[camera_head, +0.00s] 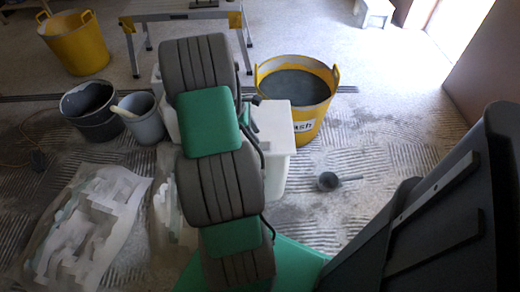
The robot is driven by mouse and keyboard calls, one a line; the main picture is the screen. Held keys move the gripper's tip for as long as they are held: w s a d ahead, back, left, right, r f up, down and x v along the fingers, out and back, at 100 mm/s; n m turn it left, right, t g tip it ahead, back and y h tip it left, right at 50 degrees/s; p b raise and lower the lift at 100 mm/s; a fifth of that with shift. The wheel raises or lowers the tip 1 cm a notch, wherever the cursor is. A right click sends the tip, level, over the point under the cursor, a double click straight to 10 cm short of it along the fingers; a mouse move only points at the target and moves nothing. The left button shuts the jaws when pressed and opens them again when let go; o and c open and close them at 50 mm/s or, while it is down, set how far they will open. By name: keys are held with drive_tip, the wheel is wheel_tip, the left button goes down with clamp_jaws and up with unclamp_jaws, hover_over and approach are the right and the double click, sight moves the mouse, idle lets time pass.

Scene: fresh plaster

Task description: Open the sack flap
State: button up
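A pale sack (128,190) with a stepped grey-green print lies flat on the floor at the lower left. A second, similar sack (163,212) lies to its right, mostly hidden behind my arm. I cannot make out a flap on either sack, nor whether one is open. My arm, in ribbed grey and green sections, rises through the middle of the view. My gripper does not show; I cannot tell where it is relative to the sacks.
A black bucket (92,125) and a grey bucket (146,127) stand behind the sacks. A yellow tub (312,125) with grey contents stands right of my arm beside a white bin (275,125). A ladle-like tool (328,181) lies on the floor. Another yellow tub (80,50) and a trestle (135,45) stand farther back.

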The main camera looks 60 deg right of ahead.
sight(260, 149)
drive_tip(key=b+x, duration=0.1)
drive_tip(key=x, duration=0.5)
drive_tip(key=shift+f, duration=0.1)
drive_tip(key=shift+c, duration=0.5)
clamp_jaws()
idle(0.6)
